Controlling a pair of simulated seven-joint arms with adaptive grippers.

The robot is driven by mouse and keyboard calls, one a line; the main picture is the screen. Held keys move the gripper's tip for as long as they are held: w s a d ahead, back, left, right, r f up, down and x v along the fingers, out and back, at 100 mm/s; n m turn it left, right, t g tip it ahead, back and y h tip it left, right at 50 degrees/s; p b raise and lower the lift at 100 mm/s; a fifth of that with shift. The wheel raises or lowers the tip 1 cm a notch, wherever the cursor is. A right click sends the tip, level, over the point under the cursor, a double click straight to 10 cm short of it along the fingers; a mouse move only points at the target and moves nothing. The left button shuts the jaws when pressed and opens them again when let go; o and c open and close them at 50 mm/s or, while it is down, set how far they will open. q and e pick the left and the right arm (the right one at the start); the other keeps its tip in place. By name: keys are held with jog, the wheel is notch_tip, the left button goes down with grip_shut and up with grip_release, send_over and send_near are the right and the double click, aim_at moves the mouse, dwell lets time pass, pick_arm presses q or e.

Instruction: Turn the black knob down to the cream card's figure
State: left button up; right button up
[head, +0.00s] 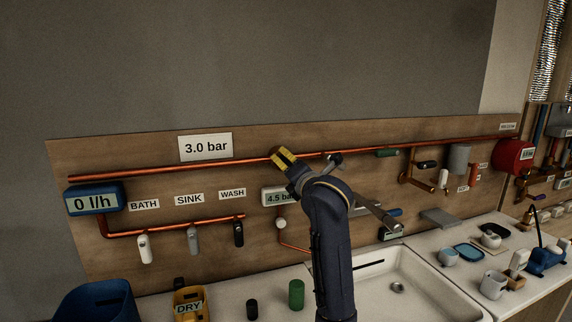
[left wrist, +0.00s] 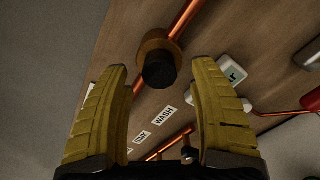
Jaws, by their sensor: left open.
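The black knob (left wrist: 159,72), on a brass body on the copper pipe, shows in the left wrist view between the yellow fingertips of my open left gripper (left wrist: 159,80). Gaps show on both sides of it; how deep it lies between the fingers I cannot tell. In the head view my left gripper (head: 283,157) is at the upper copper pipe and hides the knob. The cream card (head: 205,147) reading "3.0 bar" is on the board to its left. The display (head: 279,196) below reads 4.5 bar. My right gripper is not in view.
A blue meter (head: 94,198) reads 0 l/h. Taps (head: 145,248) under BATH, SINK and WASH labels hang on the lower pipe. A white sink (head: 382,280) and a green cylinder (head: 297,294) are below. A red unit (head: 514,156) is far right.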

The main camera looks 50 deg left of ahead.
pick_arm(q)
jog(key=shift+x, duration=1.4)
jog(key=shift+c, duration=0.4)
jog(key=c, duration=1.2)
jog(key=shift+c, duration=0.2)
